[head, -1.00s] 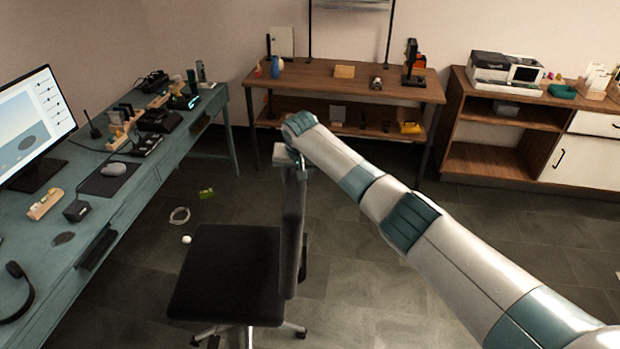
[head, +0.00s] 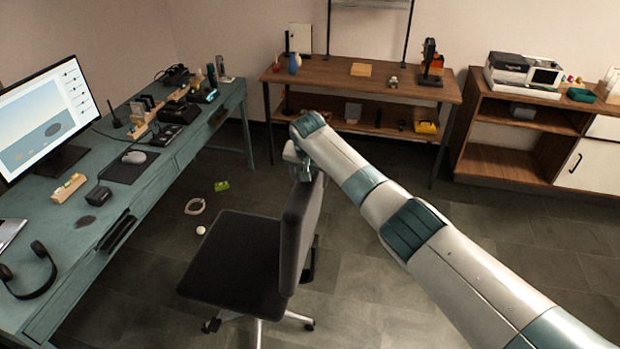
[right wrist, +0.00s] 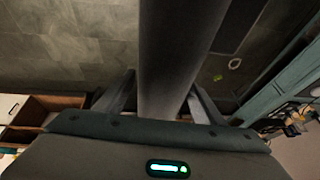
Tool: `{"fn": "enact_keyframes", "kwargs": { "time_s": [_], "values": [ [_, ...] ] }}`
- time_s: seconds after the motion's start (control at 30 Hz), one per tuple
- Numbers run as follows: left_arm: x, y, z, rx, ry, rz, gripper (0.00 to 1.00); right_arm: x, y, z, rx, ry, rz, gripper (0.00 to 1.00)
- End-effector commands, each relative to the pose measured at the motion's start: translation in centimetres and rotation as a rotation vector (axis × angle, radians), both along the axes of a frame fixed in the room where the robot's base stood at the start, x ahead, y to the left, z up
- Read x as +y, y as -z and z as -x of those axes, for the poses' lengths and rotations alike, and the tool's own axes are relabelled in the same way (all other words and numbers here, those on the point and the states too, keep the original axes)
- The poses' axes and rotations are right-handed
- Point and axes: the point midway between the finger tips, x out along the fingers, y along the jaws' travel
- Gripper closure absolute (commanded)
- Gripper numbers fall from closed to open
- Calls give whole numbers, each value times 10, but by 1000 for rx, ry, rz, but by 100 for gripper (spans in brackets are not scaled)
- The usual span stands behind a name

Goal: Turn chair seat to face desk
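The black office chair shows its seat (head: 238,262) left of center in the head view. Its seat front points left, towards the teal desk (head: 150,195), with floor between them. The upright backrest (head: 298,235) is on the seat's right side. My right gripper (head: 304,172) is at the top of the backrest. In the right wrist view, the fingers of my right gripper (right wrist: 163,92) lie on both sides of the backrest (right wrist: 180,45), apparently against it. The fingertips are hidden in the head view. My left gripper is out of view.
The desk carries a monitor (head: 48,115), headphones (head: 35,275) and a mouse (head: 134,157). A cable ring (head: 195,206), a white ball (head: 201,230) and a green item (head: 222,186) lie on the floor near the chair. A wooden workbench (head: 340,78) stands behind. Floor right of the chair is open.

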Motion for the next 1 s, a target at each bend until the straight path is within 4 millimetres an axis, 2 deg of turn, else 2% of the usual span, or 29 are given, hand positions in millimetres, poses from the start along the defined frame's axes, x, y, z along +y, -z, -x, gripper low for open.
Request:
{"fn": "enact_keyframes", "kwargs": {
  "time_s": [0.33, 0.57, 0.77, 1.0],
  "values": [
    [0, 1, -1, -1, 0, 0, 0, 1, -2, 1, 0, -2, -2, 38],
    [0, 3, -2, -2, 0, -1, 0, 1, -14, 7, 0, -2, -3, 38],
    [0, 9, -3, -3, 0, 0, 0, 2, -38, 17, -2, -2, -3, 38],
    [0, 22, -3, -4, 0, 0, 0, 1, -78, 34, -3, -2, -2, 38]
  ]
}}
